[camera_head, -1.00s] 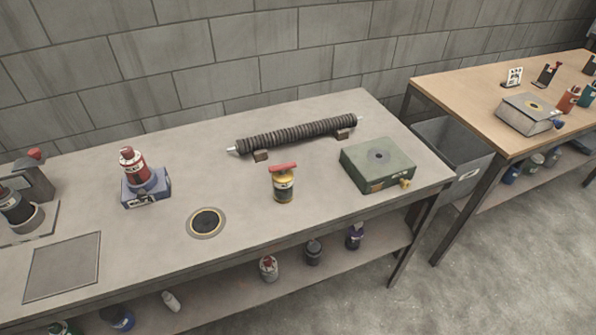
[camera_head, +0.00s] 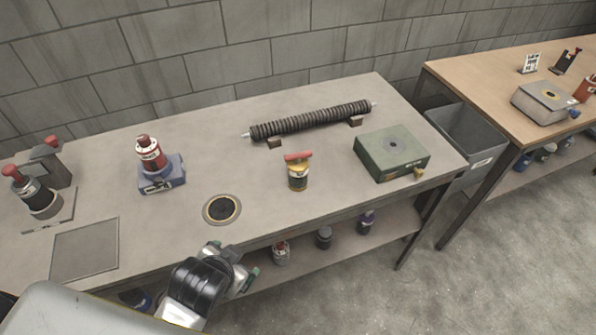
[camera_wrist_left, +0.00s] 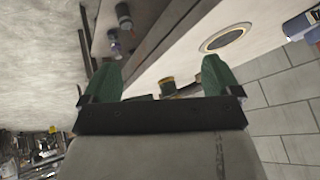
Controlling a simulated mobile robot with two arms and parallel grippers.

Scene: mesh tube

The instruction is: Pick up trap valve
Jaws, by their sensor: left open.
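A yellow canister with a red T-shaped handle (camera_head: 298,175) stands upright on the grey bench, right of a round dark port (camera_head: 222,209). It is the likeliest trap valve, but I cannot read its label. My left gripper (camera_head: 240,268) is at the bench's front edge, below and left of the canister and apart from it. In the left wrist view the green fingers (camera_wrist_left: 160,80) are spread. A small yellow and dark thing (camera_wrist_left: 167,84), probably the canister, shows between them, partly hidden by the gripper. My right gripper is not in view.
A red bottle (camera_head: 148,152) sits on a blue block (camera_head: 162,177). A black, red-topped bottle (camera_head: 38,195) stands far left. A ribbed tube (camera_head: 312,121) lies behind on supports. A green box (camera_head: 392,154) stands right. The lower shelf holds several bottles.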

